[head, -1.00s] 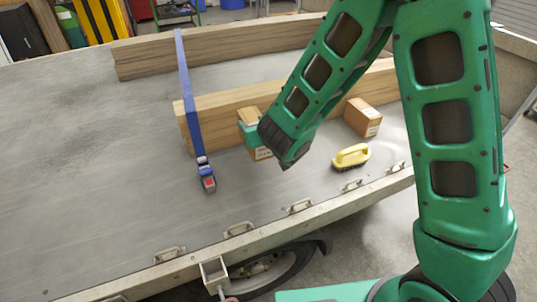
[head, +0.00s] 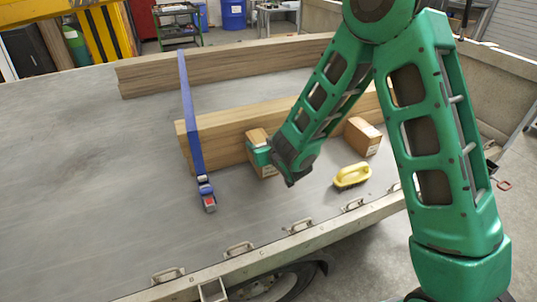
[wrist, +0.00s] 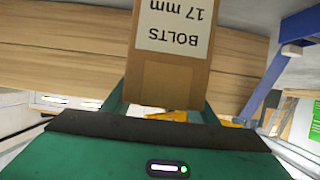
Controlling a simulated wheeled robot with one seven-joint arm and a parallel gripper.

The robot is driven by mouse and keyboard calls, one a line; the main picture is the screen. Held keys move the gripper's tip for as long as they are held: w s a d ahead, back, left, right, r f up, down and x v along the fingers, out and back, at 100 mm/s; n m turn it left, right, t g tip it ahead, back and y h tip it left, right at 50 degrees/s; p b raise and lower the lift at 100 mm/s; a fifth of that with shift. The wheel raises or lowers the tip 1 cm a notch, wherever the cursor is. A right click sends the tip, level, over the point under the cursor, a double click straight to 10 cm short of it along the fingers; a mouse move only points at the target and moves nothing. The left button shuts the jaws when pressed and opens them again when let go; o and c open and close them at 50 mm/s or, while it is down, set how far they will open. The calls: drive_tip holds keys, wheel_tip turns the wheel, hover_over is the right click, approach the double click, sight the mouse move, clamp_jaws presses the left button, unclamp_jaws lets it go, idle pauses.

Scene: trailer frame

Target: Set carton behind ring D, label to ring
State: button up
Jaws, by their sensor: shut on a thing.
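My gripper (head: 258,154) is shut on a brown cardboard carton (head: 256,134) in front of the near wooden beam. In the wrist view the carton (wrist: 170,72) sits between my fingers, with a white label reading "BOLTS 17 mm" upside down. In the head view a bit of label (head: 267,172) shows low on the side toward the near deck edge; my fingers and wrist hide much of the carton. I cannot tell whether it touches the deck. Several metal lashing rings (head: 299,225) line the near edge. Their letters are too small to read surely, so I cannot tell which is D.
A second carton (head: 363,136) stands right of mine by the near beam (head: 225,130). A blue strap (head: 190,115) with a buckle crosses the beams at left. The left deck (head: 90,170) is clear.

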drive_tip(key=shift+w+d+f, duration=0.5)
drive_tip(key=shift+w+d, duration=0.1)
drive_tip(key=shift+d, duration=0.1)
drive_tip(key=shift+f, duration=2)
drive_tip(key=shift+f, duration=0.15)
drive_tip(key=o, duration=1.6)
